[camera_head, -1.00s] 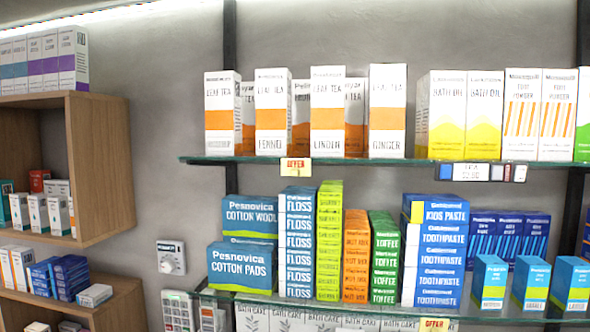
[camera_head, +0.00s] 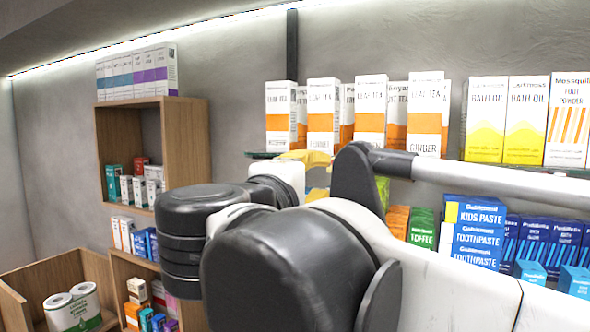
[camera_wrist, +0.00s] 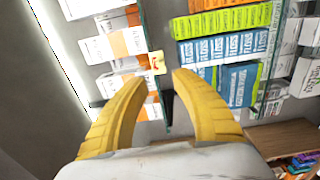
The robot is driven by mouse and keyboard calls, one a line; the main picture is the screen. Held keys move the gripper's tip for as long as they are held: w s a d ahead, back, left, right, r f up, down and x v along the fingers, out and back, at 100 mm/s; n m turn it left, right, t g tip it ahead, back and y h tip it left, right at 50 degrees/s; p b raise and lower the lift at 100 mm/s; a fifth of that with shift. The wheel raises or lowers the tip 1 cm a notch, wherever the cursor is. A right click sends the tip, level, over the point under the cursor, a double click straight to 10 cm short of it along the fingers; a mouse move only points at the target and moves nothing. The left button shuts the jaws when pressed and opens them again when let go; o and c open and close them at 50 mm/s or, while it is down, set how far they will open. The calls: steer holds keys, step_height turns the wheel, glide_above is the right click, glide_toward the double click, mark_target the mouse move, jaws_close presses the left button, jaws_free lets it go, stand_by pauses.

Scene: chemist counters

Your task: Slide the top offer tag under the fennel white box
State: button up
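The top offer tag (camera_wrist: 157,62) is a small pale yellow card with red print at the upper shelf's front edge, just beyond my fingertips in the wrist view. In the head view my arm and gripper hide it. The fennel white box (camera_head: 322,112), white with an orange band, stands upright on the upper shelf, second from the left in the front tea row. What seems to be the same box (camera_wrist: 106,84) is partly behind the left finger in the wrist view. My gripper (camera_wrist: 160,79) has two yellow fingers spread apart with nothing between them; they also show in the head view (camera_head: 306,157).
Other white-and-orange tea boxes (camera_head: 428,115) flank the fennel box closely. The glass upper shelf (camera_head: 262,155) has stacked blue boxes (camera_wrist: 222,48) below it. A wooden cabinet (camera_head: 182,140) stands at the left. My arm covers much of the lower shelf.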

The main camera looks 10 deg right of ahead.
mark_target(336, 170)
steer(key=p+x, duration=0.2)
steer(key=x, duration=0.7)
steer(key=shift+w+f, duration=0.1)
steer(key=shift+w, duration=0.2)
steer(key=shift+s, duration=0.1)
jaws_close()
